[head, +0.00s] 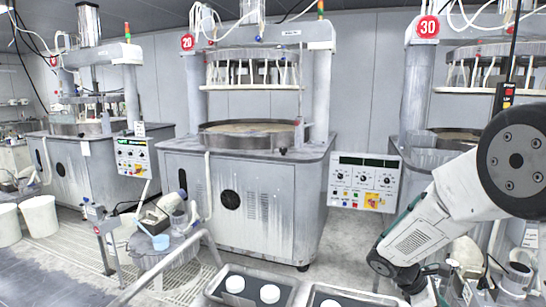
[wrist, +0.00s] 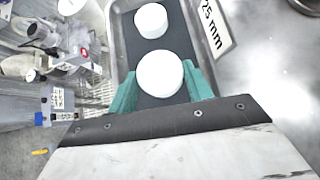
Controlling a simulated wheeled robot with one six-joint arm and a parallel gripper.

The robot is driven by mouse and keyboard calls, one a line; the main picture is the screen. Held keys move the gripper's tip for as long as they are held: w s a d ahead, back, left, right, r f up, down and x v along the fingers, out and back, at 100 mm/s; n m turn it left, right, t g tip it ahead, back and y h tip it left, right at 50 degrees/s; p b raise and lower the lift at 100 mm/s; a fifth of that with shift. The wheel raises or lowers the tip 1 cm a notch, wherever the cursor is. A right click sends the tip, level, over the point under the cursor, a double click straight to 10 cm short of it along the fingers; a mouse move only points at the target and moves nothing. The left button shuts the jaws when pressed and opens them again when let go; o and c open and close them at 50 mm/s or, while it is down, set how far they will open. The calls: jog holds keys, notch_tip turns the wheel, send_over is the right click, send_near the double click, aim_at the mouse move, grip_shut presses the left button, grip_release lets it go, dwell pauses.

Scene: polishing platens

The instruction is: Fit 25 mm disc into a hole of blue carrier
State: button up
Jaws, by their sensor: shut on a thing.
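In the wrist view, my gripper (wrist: 161,84) has two teal fingers, one on each side of a white round disc (wrist: 160,73), and is shut on it. A second white disc (wrist: 151,20) lies beyond it on the dark lining of a metal-rimmed tray (wrist: 183,42). A label reading "25 mm" (wrist: 215,24) is at the tray's right side. Whether the held disc touches the tray is hard to tell. I cannot make out a blue carrier.
Another tray (head: 340,293) stands to the right of the first. Behind are polishing machines, one marked 20 (head: 187,42) and one marked 30 (head: 428,27), with a control box (head: 364,182) between them.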

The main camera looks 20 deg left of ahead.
jog(key=shift+r, duration=1.7)
